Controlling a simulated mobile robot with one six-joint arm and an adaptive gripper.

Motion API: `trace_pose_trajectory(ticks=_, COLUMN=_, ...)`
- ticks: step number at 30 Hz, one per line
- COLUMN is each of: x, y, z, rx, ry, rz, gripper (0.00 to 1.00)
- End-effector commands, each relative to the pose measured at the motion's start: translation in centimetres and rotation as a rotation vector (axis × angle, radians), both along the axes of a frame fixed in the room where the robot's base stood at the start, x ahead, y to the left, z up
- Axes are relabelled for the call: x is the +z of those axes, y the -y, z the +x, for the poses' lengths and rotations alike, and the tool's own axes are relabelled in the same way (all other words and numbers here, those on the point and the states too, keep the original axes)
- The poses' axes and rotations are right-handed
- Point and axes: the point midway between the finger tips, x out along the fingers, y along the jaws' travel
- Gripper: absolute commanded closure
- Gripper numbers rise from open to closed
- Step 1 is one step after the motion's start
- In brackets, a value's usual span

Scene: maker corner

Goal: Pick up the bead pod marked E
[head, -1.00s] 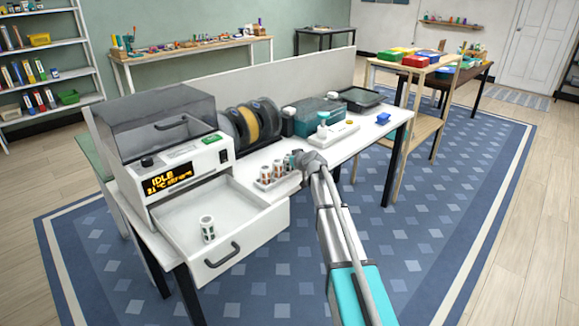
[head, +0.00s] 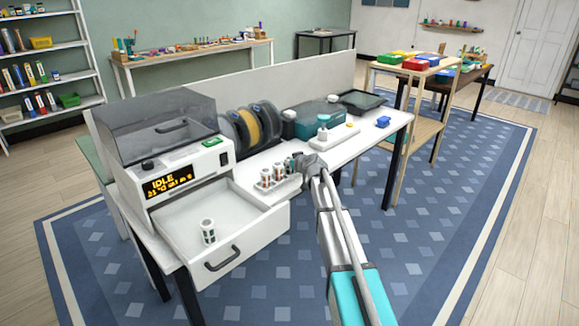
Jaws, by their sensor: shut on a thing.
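A white rack (head: 282,186) stands on the white bench and holds several small pods (head: 266,178) with pale and orange-brown sides. My gripper (head: 298,165) is at the rack's right end, shut on a bead pod there. The arm and fingers hide most of that pod, and I cannot tell whether it is clear of the rack. Another pod (head: 208,230) stands upright in the open drawer. The letters on the pods are too small to read.
The white machine (head: 175,165) with a grey lid has its drawer (head: 255,222) pulled out at the front. Filament spools (head: 243,125), a teal box (head: 318,115) and a white tray with a bottle (head: 323,130) stand behind the rack. A blue block (head: 383,122) lies at the bench's right.

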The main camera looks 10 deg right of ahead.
Motion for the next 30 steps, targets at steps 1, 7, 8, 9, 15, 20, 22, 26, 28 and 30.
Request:
trace_pose_trajectory(ticks=1, x=0.0, y=0.0, z=0.0, rx=0.0, ry=0.0, rz=0.0, gripper=0.94)
trace_pose_trajectory(ticks=7, x=0.3, y=0.0, z=0.0, rx=0.001, ry=0.0, rz=0.0, gripper=0.94)
trace_pose_trajectory(ticks=8, x=0.4, y=0.0, z=0.0, rx=0.001, ry=0.0, rz=0.0, gripper=0.94)
trace_pose_trajectory(ticks=9, x=0.5, y=0.0, z=0.0, rx=0.001, ry=0.0, rz=0.0, gripper=0.94)
trace_pose_trajectory(ticks=15, x=1.8, y=0.0, z=0.0, rx=0.001, ry=0.0, rz=0.0, gripper=0.94)
trace_pose_trajectory(ticks=20, x=3.2, y=0.0, z=0.0, rx=0.002, ry=-0.001, rz=0.0, gripper=0.94)
trace_pose_trajectory(ticks=22, x=4.0, y=0.1, z=-0.4, rx=0.002, ry=-0.001, rz=0.0, gripper=0.94)
trace_pose_trajectory(ticks=26, x=5.5, y=0.6, z=-1.7, rx=0.001, ry=-0.001, rz=0.0, gripper=0.94)
trace_pose_trajectory(ticks=28, x=6.4, y=0.8, z=-2.3, rx=0.001, ry=-0.001, rz=0.0, gripper=0.94)
trace_pose_trajectory(ticks=30, x=7.2, y=1.1, z=-3.0, rx=0.001, ry=-0.001, rz=0.0, gripper=0.94)
